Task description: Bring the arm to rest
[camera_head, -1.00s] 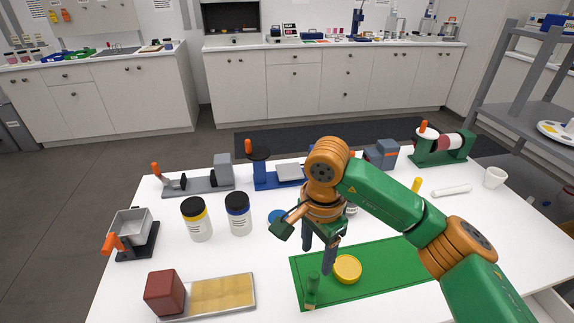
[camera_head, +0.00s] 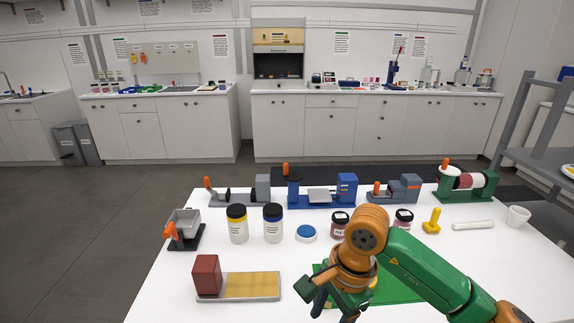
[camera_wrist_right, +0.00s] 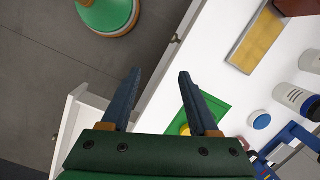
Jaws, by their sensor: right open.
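My right arm reaches in from the lower right in the head view. My right gripper (camera_head: 335,303) is low in the picture, in front of the green mat (camera_head: 400,290). In the right wrist view its two dark fingers (camera_wrist_right: 158,74) are apart with nothing between them. They point past the table's edge, over the grey floor. The mat (camera_wrist_right: 212,108) and a sliver of the yellow lid (camera_wrist_right: 185,129) show beside the right finger. My arm hides most of that lid in the head view. My left gripper is not in view.
A red block (camera_head: 206,275) and a gold-topped board (camera_head: 252,286) lie left of the mat. A yellow-labelled jar (camera_head: 238,228), a blue-labelled jar (camera_head: 273,226) and a blue lid (camera_head: 306,232) stand behind. Several devices line the back edge. An open drawer (camera_wrist_right: 80,115) shows in the wrist view.

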